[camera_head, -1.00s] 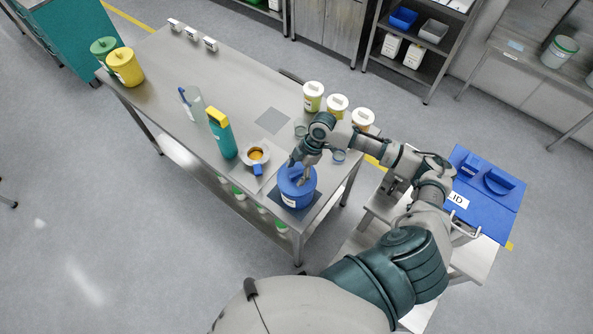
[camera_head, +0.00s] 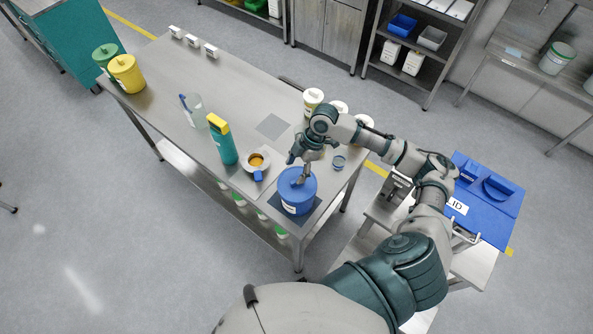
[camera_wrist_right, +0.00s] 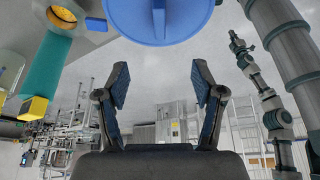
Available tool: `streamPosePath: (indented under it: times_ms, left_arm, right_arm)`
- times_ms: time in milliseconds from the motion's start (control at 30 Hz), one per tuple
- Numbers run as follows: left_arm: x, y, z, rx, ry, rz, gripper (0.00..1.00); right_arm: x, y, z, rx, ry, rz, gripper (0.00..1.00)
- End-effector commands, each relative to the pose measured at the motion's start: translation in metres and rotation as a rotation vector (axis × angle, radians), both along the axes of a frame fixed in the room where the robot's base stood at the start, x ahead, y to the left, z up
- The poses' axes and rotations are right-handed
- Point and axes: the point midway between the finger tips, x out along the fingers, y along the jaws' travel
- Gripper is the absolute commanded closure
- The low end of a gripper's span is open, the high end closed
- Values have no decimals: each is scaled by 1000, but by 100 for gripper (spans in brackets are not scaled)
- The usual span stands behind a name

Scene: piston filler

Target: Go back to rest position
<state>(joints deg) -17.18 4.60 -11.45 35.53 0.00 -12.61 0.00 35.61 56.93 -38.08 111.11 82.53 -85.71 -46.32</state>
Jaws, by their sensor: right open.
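My right gripper (camera_head: 301,168) is over the blue lidded bucket (camera_head: 298,196) at the table's near right corner. In the right wrist view its fingers (camera_wrist_right: 160,90) are spread apart with nothing between them. The blue bucket (camera_wrist_right: 165,18) shows at the top of that view, beyond the fingertips. In the head view the gripper is close to the lid; I cannot tell whether it touches. My left gripper is not in view.
The steel table (camera_head: 190,85) also bears a teal bottle with a yellow cap (camera_head: 223,142), a cup of orange contents (camera_head: 256,161), a clear jug (camera_head: 195,108), and yellow (camera_head: 126,74) and green buckets (camera_head: 105,58). White-lidded jars (camera_head: 313,99) stand behind my right arm. A blue board (camera_head: 485,210) lies right.

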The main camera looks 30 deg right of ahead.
Motion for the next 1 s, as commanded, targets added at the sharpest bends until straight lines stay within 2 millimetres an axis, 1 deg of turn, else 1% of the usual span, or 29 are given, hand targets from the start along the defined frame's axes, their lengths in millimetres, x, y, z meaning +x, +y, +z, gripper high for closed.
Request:
streamPosePath:
  times_ms: [133,400,433,467,500,567,600,667,700,1000]
  left_arm:
    - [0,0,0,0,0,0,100]
    - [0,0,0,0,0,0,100]
    - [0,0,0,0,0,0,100]
    - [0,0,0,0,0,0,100]
    - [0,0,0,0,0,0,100]
    - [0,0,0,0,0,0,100]
    - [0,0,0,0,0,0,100]
    - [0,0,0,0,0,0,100]
    - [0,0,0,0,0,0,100]
    - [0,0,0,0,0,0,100]
  right_arm:
    - [0,0,7,-1,0,1,32]
    - [0,0,8,-1,0,0,32]
    - [0,0,8,-1,0,0,37]
    - [0,0,8,-1,0,0,44]
    - [0,0,8,-1,0,0,54]
    - [0,0,8,-1,0,0,70]
    - [0,0,8,-1,0,0,80]
    - [0,0,8,-1,0,0,94]
    - [0,0,8,-1,0,0,100]
    - [0,0,8,-1,1,1,100]
